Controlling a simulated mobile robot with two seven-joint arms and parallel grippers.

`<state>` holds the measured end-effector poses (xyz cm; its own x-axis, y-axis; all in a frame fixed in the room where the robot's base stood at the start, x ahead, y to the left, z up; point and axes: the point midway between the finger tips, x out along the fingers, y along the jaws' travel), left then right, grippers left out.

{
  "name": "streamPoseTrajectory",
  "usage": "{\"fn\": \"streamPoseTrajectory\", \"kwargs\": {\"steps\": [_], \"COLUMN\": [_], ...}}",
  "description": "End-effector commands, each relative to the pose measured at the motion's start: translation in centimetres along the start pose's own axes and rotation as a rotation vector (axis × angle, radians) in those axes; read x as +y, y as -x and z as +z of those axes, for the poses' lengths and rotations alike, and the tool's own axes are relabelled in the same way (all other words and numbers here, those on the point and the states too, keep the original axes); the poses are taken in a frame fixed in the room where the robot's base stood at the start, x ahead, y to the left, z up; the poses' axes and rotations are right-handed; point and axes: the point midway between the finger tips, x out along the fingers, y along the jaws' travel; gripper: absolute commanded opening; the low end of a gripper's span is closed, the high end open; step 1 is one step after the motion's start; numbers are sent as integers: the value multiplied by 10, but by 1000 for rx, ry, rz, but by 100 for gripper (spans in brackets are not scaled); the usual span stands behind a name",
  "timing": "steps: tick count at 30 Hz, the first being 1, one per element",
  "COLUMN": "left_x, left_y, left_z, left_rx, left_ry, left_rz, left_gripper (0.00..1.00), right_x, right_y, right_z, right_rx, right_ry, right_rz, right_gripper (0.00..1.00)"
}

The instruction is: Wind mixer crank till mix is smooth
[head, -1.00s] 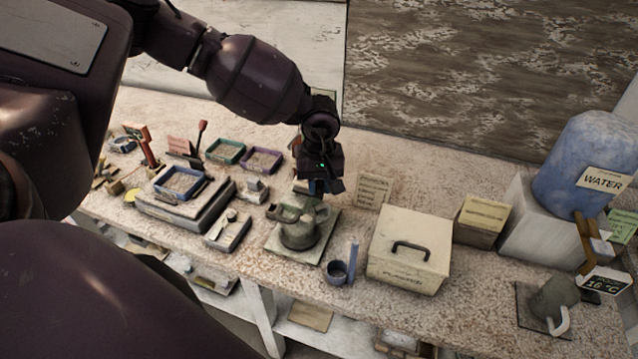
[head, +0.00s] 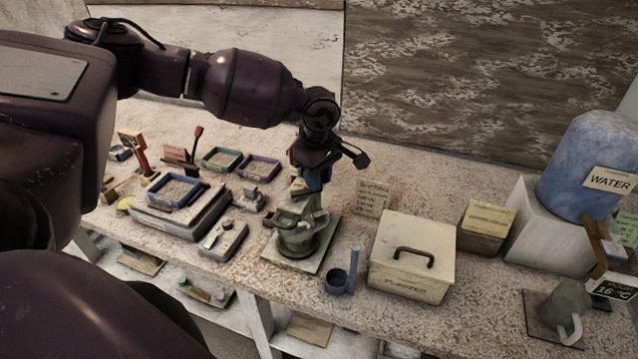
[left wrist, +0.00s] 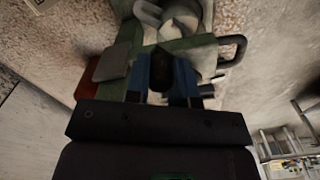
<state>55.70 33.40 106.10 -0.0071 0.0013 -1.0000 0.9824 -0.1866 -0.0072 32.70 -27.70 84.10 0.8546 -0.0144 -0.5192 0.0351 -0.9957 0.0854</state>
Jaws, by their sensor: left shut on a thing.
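In the left wrist view, the mixer's green frame (left wrist: 190,44) and bowl (left wrist: 184,18) are near the fingers. My left gripper (head: 313,184) is above the back of the mixer, pointing down. In the left wrist view, its blue fingers (left wrist: 160,80) are shut on a dark crank knob (left wrist: 161,68). The mix inside the bowl cannot be made out. My right gripper is not in view.
A blue water container (head: 585,165) is at the far right. A scale with a blue tray (head: 178,190), a small grey tray (head: 222,238) and other trays crowd the left.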

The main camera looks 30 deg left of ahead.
Motion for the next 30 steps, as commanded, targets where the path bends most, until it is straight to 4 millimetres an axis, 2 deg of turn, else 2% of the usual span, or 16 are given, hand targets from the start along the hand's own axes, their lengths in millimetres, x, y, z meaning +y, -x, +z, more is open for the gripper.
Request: {"fn": "streamPoseTrajectory", "kwargs": {"steps": [9, 24, 25, 30], "left_x": [3, 4, 4, 4], "left_y": [1, 2, 2, 1], "left_z": [-7, -7, -7, -7], "left_rx": [1, 0, 0, 0], "left_ry": [117, 136, 136, 135], "left_rz": [2, 3, 3, 2], "left_gripper": [0, 0, 24, 49], "right_x": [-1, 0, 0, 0], "right_y": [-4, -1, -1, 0], "right_z": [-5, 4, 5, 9], "right_rx": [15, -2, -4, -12], "right_ry": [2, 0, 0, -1], "right_rz": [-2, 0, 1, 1], "right_gripper": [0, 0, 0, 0]}}
